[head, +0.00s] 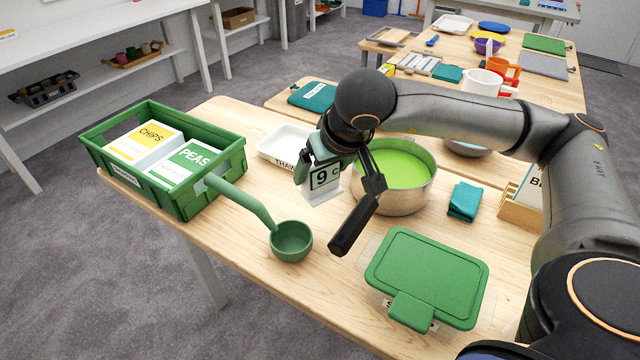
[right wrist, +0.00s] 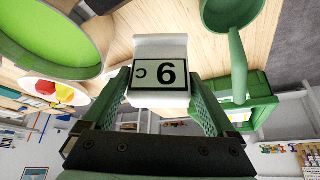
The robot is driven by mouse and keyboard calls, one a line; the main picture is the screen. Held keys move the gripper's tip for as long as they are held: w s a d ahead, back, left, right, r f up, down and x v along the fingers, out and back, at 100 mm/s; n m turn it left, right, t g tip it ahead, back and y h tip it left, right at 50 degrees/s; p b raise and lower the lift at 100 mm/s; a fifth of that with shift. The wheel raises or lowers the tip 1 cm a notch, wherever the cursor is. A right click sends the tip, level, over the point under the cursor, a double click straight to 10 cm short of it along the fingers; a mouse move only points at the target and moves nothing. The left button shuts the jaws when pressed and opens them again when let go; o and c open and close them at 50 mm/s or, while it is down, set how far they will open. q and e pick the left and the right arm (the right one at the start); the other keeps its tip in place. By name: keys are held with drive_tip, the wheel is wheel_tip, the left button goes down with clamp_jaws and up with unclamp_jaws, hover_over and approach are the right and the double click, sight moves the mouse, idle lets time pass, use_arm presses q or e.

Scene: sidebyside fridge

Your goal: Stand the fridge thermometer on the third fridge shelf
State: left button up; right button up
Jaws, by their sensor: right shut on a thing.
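The fridge thermometer is a small white block (head: 324,179) with a black-framed face reading 9 C. My right gripper (head: 322,165) is shut on it and holds it above the table, left of the green-filled pot. In the right wrist view the thermometer (right wrist: 158,75) sits between the two green fingers of the right gripper (right wrist: 160,95), its face turned to the camera and upside down. My left gripper is not in view. No fridge or fridge shelf shows in either view.
Grey floor lies left.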

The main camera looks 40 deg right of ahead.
sight(320, 186)
drive_tip(key=x, duration=0.3)
drive_tip(key=shift+w+d+f, duration=0.1)
drive_tip(key=shift+w+d, duration=0.15)
drive_tip(key=shift+d, duration=0.15)
drive_tip(key=shift+w+f+b, duration=0.15)
drive_tip(key=shift+f+b, duration=0.2)
drive_tip(key=shift+f, duration=1.25)
drive_tip(key=shift+f, duration=0.2)
drive_tip(key=o, duration=1.1)
drive_tip(key=shift+c, duration=0.2)
